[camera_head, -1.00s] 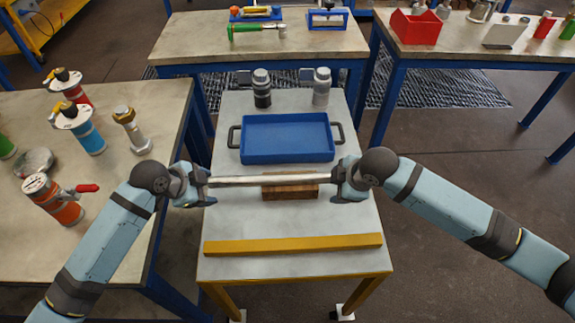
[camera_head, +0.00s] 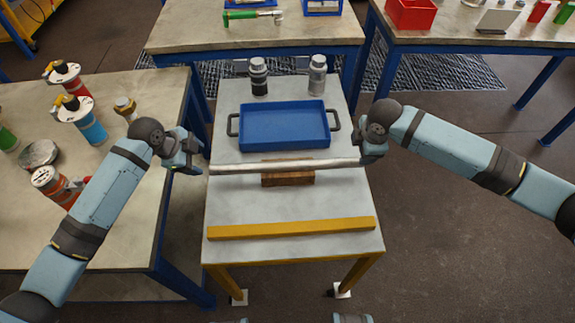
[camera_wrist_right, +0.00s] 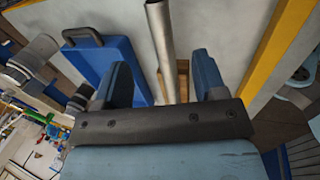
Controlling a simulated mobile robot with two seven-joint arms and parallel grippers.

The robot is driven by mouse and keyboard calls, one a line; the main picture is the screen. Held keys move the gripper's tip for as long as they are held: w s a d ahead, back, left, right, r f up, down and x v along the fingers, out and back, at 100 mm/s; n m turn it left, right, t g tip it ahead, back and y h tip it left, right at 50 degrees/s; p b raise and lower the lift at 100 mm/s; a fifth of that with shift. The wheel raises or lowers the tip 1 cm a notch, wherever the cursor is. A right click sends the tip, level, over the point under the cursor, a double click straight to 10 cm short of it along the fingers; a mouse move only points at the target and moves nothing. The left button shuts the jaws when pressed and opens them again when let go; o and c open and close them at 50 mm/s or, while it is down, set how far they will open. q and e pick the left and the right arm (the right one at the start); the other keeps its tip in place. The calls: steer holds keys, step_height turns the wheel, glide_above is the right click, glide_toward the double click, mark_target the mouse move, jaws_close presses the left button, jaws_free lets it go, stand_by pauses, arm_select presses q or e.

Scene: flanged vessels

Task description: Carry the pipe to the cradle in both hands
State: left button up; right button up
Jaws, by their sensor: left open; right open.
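The pipe (camera_head: 240,167), a long silvery tube, lies level across the brown wooden block (camera_head: 288,180) that appears to be the cradle, with both ends reaching past it. My left gripper (camera_head: 196,163) is open, just off the pipe's left end. My right gripper (camera_head: 371,159) is open at the pipe's right end. In the right wrist view the pipe (camera_wrist_right: 160,40) runs between the two spread fingers (camera_wrist_right: 163,78), with a gap on each side. The block shows partly behind the pipe there.
A blue tray (camera_head: 285,126) with dark handles stands behind the pipe, with two bottles (camera_head: 259,77) (camera_head: 318,75) beyond. A yellow bar (camera_head: 292,229) lies along the front of the small table. The left bench (camera_head: 110,235) holds several canisters. Bare tabletop lies before the pipe.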

mark_target(356, 160)
arm_select(q)
steer(key=x, duration=1)
steer(key=shift+f, duration=0.15)
arm_select(e)
steer(key=x, duration=1)
arm_select(q)
steer(key=shift+c, duration=0.5)
arm_select(e)
steer(key=shift+c, duration=0.5)
arm_select(q)
jaws_close()
arm_select(e)
jaws_close()
steer(key=shift+w, duration=0.1)
